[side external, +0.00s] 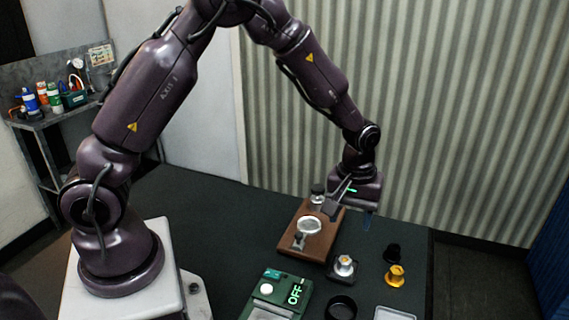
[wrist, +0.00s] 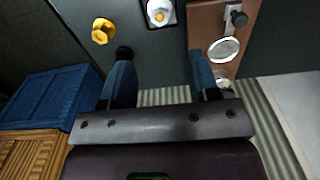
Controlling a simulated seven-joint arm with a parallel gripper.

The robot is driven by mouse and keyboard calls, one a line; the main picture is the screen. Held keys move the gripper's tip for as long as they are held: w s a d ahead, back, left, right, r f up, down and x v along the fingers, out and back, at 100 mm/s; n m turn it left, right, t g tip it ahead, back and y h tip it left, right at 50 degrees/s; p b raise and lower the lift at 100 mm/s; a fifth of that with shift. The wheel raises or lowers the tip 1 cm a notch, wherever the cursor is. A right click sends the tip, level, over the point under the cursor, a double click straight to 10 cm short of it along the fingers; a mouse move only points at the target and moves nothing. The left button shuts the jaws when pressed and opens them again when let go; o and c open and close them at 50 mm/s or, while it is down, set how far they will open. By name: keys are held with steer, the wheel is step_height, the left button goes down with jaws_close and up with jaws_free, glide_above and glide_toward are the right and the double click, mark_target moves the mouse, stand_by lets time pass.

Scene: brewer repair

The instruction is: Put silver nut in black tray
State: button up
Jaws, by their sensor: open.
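The silver nut (side external: 345,262) sits on a small square block beside the wooden board. In the wrist view the silver nut (wrist: 160,12) is at the top edge, beyond my fingertips. A round, dark container that looks like the black tray (side external: 341,298) is at the bottom edge of the side view, partly cut off; I cannot see it in the wrist view. My gripper (side external: 354,205) is open and empty, above and behind the silver nut. Its two blue-tipped fingers (wrist: 161,70) are wide apart in the wrist view.
A gold nut (side external: 396,276) and a black knob-like piece (side external: 392,252) stand right of the silver nut. A wooden board (side external: 297,246) with metal fittings is at its left. A green box marked OFF (side external: 268,301) and a pale tray (side external: 395,313) are at the front.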

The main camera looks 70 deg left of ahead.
steer(key=s+r+m+t, duration=0.2)
steer(key=s+r, duration=0.2)
steer(key=r, duration=0.6)
steer(key=s+a+r+m+t, duration=0.1)
steer(key=s+r+m, duration=0.2)
steer(key=s+r, duration=0.2)
steer(key=s+r+m+t, duration=0.2)
steer(key=s+r, duration=0.4)
steer(key=s, duration=0.6)
steer(key=shift+a+m, duration=0.35)
steer(key=shift+m, duration=0.55)
